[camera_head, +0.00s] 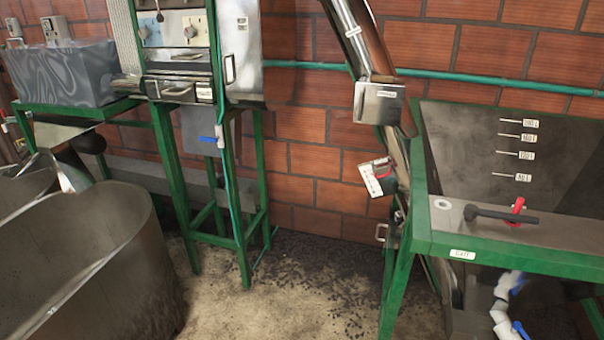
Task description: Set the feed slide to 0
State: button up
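A metal machine (236,62) stands on a green frame against the brick wall, left of centre. On its front is a drawer-like metal piece with a handle (178,91) and a small white label. I cannot tell for sure which part is the feed slide, and no slide setting is readable. My gripper is not in view.
A large grey tub (95,275) fills the lower left. A green-framed tank (520,245) with level labels stands at right; a black-handled tool (500,215) lies on its ledge. White piping (506,300) is below. Speckled floor (290,295) lies open between.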

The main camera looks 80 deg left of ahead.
aim_at(383, 172)
jog(key=u, duration=2.2)
